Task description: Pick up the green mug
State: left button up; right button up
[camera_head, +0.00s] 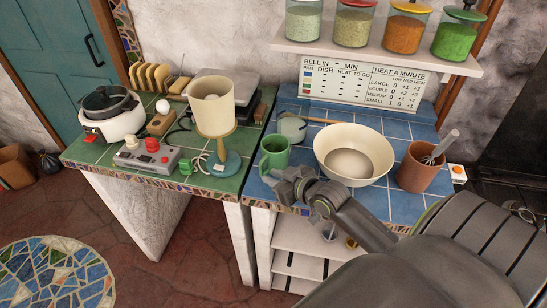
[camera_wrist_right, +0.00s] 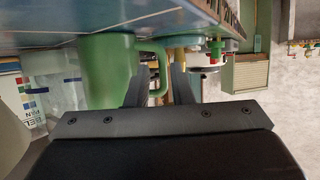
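The green mug (camera_head: 275,150) stands on the blue-tiled counter, left of the large cream bowl (camera_head: 353,155). My right gripper (camera_head: 280,177) is at the counter's front edge, just in front of the mug and low beside it. In the right wrist view, which appears upside down, the mug (camera_wrist_right: 106,66) has its handle (camera_wrist_right: 154,66) toward the gripper. The two fingers (camera_wrist_right: 160,88) are spread apart, and the handle appears between them in the picture. I cannot tell whether either finger touches it. My left gripper is out of view.
A cream lamp (camera_head: 213,105) with a blue base stands left of the mug on the green counter. A glass jar (camera_head: 292,128) is behind the mug. A shelf of jars (camera_head: 380,55) hangs above.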

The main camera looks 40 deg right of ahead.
aim_at(262, 172)
jog(key=x, duration=0.2)
jog(key=p+x, duration=0.1)
jog(key=x, duration=0.1)
jog(key=shift+w+a+r, duration=0.1)
jog(key=shift+a+r, duration=0.1)
jog(key=shift+r, duration=0.2)
jog(key=shift+w+f, duration=0.3)
jog(key=shift+w, duration=0.3)
jog(key=shift+s, duration=0.1)
grip_shut()
jog(key=shift+r, duration=0.1)
